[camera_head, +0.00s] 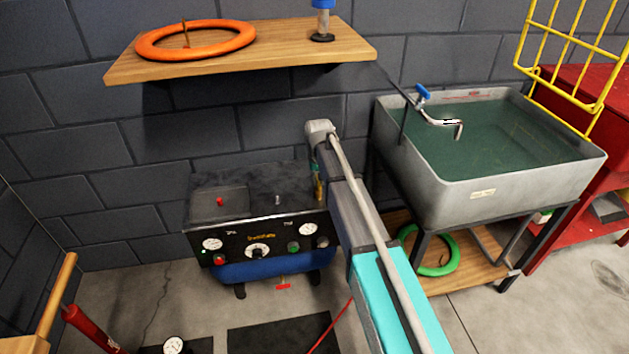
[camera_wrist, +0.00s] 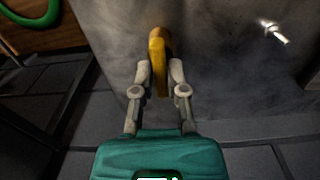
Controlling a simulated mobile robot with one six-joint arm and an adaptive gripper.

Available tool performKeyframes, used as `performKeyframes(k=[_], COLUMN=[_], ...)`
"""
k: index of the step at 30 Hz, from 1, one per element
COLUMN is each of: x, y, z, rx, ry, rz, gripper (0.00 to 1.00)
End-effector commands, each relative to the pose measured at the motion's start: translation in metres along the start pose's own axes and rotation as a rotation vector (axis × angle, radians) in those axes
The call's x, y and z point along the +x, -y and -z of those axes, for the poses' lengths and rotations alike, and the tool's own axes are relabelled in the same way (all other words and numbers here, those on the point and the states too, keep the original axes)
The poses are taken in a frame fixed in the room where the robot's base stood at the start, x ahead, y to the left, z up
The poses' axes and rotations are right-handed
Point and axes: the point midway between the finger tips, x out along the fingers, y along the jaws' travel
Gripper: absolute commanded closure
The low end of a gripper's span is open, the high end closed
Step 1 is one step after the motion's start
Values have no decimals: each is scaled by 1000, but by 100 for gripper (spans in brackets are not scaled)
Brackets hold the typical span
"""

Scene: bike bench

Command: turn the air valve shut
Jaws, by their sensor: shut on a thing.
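The air valve has a yellow lever handle (camera_wrist: 157,62) on a brass-coloured body, in the upper middle of the wrist view. My gripper (camera_wrist: 159,76) has one finger on each side of the lever and is shut on it. In the head view a small brass-yellow part of the valve (camera_head: 318,187) shows at the right end of the dark compressor (camera_head: 235,215), beside my arm. My arm hides the gripper's fingertips and most of the valve there. How far the lever is turned cannot be told.
A grey wash basin (camera_head: 480,190) on a dark stand is close on the right of my arm. A wooden shelf (camera_head: 350,52) with an orange ring (camera_head: 150,50) hangs above the compressor. A red hose (camera_head: 333,325) runs along the floor.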

Motion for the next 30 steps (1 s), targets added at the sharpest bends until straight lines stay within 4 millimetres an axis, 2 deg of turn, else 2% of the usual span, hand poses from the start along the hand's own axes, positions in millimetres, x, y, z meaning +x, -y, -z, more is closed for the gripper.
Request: performKeyframes(k=[8,9,14,25,30], x=[0,0,0,-1,-9], y=[3,3,2,1,1], z=[-4,-4,-3,-1,0], rx=[-1,-1,-2,-2,-2], ry=[9,9,7,3,3], rz=[5,5,3,1,1], gripper=[100,77,49,49,49])
